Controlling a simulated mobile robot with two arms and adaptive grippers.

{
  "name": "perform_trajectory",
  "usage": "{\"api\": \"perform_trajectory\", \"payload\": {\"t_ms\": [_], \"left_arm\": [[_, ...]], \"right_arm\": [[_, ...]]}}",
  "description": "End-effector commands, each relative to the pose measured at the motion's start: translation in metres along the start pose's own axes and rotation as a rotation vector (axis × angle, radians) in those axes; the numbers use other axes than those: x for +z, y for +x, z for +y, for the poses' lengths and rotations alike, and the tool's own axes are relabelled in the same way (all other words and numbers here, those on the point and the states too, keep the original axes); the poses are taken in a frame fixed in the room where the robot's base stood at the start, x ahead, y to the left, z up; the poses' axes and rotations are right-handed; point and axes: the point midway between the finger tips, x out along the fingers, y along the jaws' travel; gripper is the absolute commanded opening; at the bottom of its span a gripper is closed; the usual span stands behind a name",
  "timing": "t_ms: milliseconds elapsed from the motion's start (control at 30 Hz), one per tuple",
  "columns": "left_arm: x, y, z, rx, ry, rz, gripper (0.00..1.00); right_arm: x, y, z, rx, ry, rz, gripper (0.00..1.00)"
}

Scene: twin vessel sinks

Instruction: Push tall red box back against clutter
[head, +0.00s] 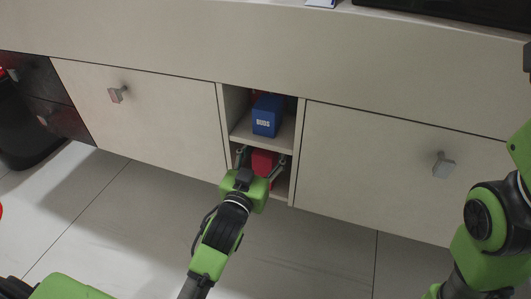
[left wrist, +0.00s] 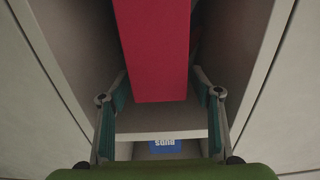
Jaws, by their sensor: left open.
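The tall red box (head: 263,163) stands in the lower compartment of an open niche between two cabinet doors. In the left wrist view the red box (left wrist: 155,50) fills the upper middle. My left gripper (head: 262,157) is open at the mouth of this compartment. In the left wrist view its fingers (left wrist: 160,80) are spread to either side of the red box, with gaps visible. The gripper body hides the lower part of the box in the head view. The space behind the box is mostly hidden, so I cannot make out clutter there. My right gripper is out of view.
A blue box (head: 267,115) stands on the shelf (head: 278,142) above, with something red behind it. The niche's side walls stand close on both sides of my left gripper. Closed doors (head: 150,110) and (head: 385,165) flank the niche; the floor in front is clear.

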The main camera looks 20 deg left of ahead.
Motion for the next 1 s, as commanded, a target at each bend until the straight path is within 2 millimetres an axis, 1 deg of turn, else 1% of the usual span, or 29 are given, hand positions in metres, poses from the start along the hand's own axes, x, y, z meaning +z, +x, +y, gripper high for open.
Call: {"api": "perform_trajectory", "payload": {"t_ms": [267, 300, 367, 400, 467, 667, 1000], "left_arm": [[0.0, 0.002, 0.0, 0.0, 0.0, -0.001, 0.58], [0.0, 0.002, 0.0, 0.0, 0.0, -0.001, 0.56], [0.0, 0.002, 0.0, 0.0, 0.0, -0.001, 0.4], [0.0, 0.002, 0.0, 0.0, 0.0, -0.001, 0.3], [0.0, 0.002, 0.0, 0.0, 0.0, -0.001, 0.15], [0.0, 0.003, 0.0, 0.0, 0.0, 0.0, 0.15], [-0.001, 0.016, 0.0, 0.0, 0.0, 0.001, 0.15]], "right_arm": [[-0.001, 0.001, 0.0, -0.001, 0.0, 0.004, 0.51], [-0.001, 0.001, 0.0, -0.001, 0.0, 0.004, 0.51], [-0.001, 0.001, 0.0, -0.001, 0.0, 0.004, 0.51], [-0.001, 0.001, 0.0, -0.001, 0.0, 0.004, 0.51], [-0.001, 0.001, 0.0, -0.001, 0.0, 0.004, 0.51], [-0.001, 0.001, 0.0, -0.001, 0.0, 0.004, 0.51], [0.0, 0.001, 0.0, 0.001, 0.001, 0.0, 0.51]]}}
